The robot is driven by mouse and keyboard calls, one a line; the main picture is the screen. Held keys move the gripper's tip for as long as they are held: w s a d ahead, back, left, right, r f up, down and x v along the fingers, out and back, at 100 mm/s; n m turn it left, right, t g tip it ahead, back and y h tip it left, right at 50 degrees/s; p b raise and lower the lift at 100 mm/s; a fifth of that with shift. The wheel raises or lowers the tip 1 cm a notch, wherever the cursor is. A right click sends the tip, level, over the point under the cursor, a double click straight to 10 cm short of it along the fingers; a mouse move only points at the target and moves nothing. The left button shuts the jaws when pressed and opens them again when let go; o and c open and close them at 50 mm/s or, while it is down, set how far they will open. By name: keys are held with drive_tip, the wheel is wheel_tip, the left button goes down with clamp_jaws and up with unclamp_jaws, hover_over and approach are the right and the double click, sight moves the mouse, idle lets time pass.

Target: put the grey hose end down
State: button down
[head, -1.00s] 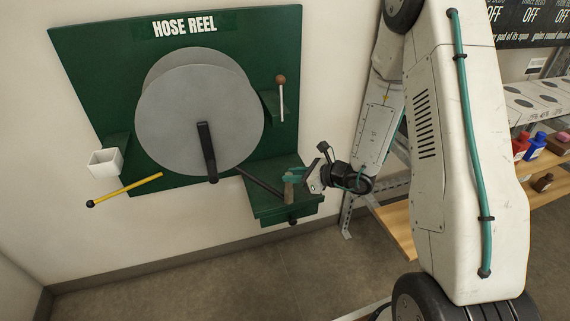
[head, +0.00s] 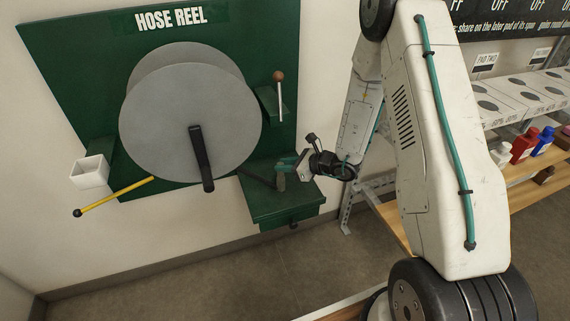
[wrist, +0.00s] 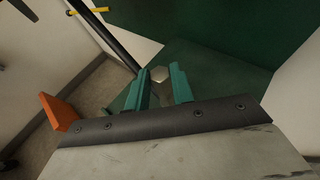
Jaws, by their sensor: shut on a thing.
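The grey hose end (head: 281,182) is in my gripper (head: 286,165), over the green shelf (head: 285,208) at the lower right of the reel board. In the wrist view its pale tip (wrist: 160,74) shows between the teal fingers (wrist: 158,88), which are shut on it. The dark hose (head: 257,180) runs from the reel (head: 165,120) to the hose end. It also shows in the wrist view (wrist: 108,38). I cannot tell whether the hose end touches the shelf.
A small peg with a brown ball top (head: 279,90) stands on an upper bracket. A white square cup (head: 89,172) and a yellow rod (head: 115,196) are at left. A rack with pads (head: 510,110) and bottles (head: 523,147) is at right. The shelf's front is bare.

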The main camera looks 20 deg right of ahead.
drive_tip(key=c, duration=1.2)
unclamp_jaws()
